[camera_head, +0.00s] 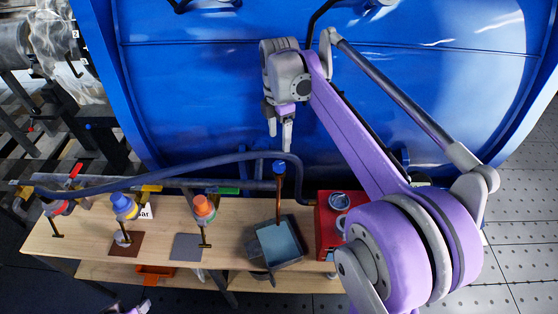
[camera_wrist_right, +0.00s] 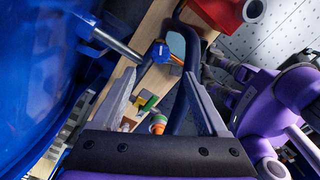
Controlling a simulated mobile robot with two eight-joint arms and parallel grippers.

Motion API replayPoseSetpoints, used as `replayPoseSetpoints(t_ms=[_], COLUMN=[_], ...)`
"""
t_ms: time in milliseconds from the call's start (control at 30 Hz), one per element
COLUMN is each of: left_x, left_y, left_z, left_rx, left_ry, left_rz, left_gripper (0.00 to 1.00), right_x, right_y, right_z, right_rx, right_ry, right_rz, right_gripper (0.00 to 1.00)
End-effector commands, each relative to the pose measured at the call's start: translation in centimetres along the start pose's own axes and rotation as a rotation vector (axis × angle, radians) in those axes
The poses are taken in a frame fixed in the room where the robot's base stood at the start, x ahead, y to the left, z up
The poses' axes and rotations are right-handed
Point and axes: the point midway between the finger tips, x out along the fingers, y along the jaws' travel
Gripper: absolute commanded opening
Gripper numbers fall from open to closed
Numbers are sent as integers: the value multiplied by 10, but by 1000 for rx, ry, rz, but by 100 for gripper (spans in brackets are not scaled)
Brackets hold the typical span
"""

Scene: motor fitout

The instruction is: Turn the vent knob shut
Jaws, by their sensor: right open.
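A round blue knob (camera_head: 279,167), which I take for the vent knob, sits on top of a copper-coloured pipe above a grey tray. It also shows in the right wrist view (camera_wrist_right: 158,50) at the end of a grey pipe, beyond my fingertips. My right gripper (camera_head: 280,140) is open and empty, pointing down just above the knob and apart from it. In the right wrist view the open fingers (camera_wrist_right: 159,74) stand either side of the line to the knob. A small part of my left gripper (camera_head: 140,307) shows at the bottom edge; its jaws are unclear.
A large blue shell (camera_head: 200,90) fills the back. A thick dark blue hose (camera_head: 170,174) arches along it close to the knob.

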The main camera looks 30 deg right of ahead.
Motion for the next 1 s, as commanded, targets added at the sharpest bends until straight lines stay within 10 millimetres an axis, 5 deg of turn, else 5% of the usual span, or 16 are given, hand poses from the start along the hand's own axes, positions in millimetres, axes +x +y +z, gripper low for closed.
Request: replayPoseSetpoints(t_ms=[500, 933, 1000], left_x=[4, 4, 4], left_y=[0, 0, 0], left_z=[6, 7, 7], left_rx=[0, 0, 0], left_ry=[-6, -7, -7], left_rz=[0, 0, 0], left_gripper=[50, 50, 50], right_x=[88, 98, 98], right_y=[0, -1, -1], right_z=[0, -1, -1], right_rx=[2, 3, 3], right_ry=[0, 0, 0], right_rz=[1, 2, 2], right_gripper=[76, 76, 64])
